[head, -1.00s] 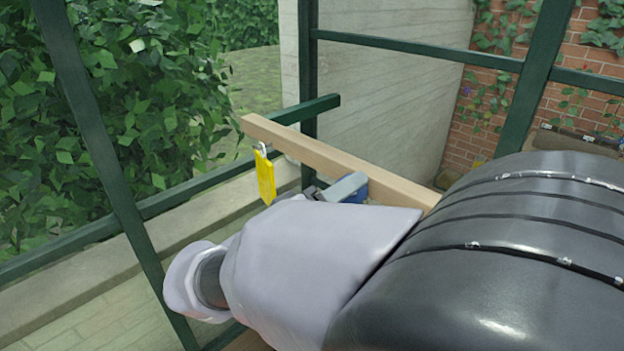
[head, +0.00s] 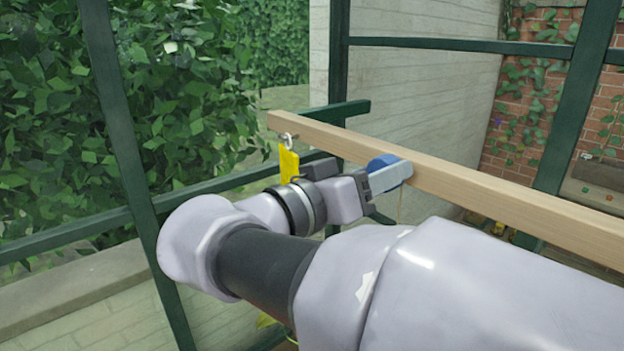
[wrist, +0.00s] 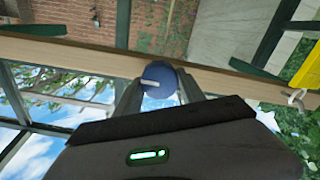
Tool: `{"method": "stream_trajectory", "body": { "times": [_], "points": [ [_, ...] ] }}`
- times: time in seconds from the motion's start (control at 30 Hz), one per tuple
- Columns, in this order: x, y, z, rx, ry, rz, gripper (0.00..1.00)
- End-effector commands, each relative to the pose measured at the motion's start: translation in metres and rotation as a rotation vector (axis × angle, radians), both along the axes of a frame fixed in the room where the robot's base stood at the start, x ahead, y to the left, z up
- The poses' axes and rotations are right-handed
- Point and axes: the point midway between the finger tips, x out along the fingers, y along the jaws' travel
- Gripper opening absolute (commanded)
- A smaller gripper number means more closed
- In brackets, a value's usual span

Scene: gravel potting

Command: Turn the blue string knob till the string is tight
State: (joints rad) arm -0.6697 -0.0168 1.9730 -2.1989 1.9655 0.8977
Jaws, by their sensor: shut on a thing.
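The blue string knob (head: 383,161) sits on the side of a wooden beam (head: 470,194), mostly behind my gripper's fingers in the head view. In the wrist view the round blue knob (wrist: 159,80), with a pale bar across its face, lies between my two fingers. My gripper (head: 390,177) is shut on the knob, one finger on each side. A thin pale string (head: 402,205) hangs below the beam near the knob. Its lower part is hidden by my arm, so I cannot tell how tight it is.
A yellow tag (head: 288,166) hangs from a metal hook at the beam's left end, close to my wrist. Green frame bars (head: 120,130) stand at the left and behind the beam. A brick wall (head: 545,95) is at the back right.

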Motion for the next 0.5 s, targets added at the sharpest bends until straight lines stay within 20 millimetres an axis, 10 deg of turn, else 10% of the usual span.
{"method": "stream_trajectory", "body": {
  "times": [0.47,0.5],
  "points": [
    [-0.0001,0.0000,0.0004,0.009,-0.013,0.000,0.06],
    [0.0000,0.0000,0.0004,0.009,-0.013,0.000,0.51]
  ]
}}
